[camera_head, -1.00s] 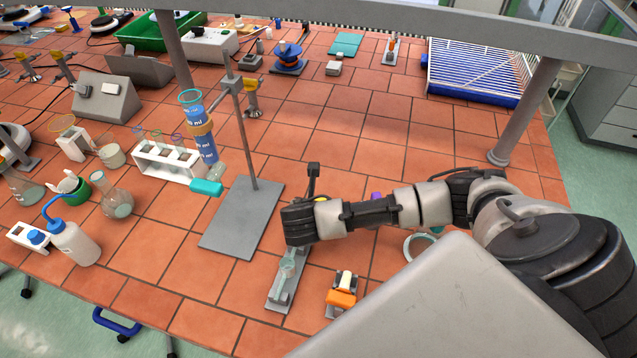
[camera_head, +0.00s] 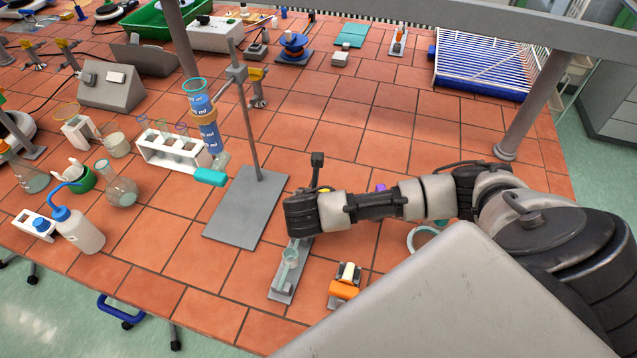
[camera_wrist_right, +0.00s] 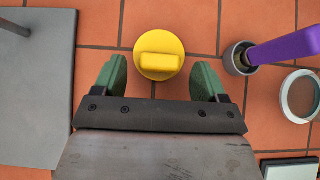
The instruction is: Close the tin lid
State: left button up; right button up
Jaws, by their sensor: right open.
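A round yellow lid-like top with a raised rectangular grip (camera_wrist_right: 159,52) is seen from above in the right wrist view. Whatever is under it is hidden, so I cannot tell whether a tin is open or closed. My right gripper (camera_wrist_right: 158,66) is open, with its two green fingers on either side of the yellow top's near edge. Nothing is held. In the head view only a small yellow patch (camera_head: 323,189) shows behind my right wrist, and the gripper's fingers are hidden. My left gripper is not in view.
A purple-handled tool (camera_wrist_right: 288,46) stands in a grey cup (camera_wrist_right: 239,58), right of the yellow top, near a round ring-like dish (camera_wrist_right: 299,95). A grey stand plate (camera_head: 246,208) lies left. Glassware and bottles crowd the far left. Open tiles lie behind my arm.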

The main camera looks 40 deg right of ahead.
jog(key=v, duration=0.9)
jog(key=shift+s+r, duration=0.15)
jog(key=shift+r, duration=0.1)
jog(key=shift+a+f, duration=0.1)
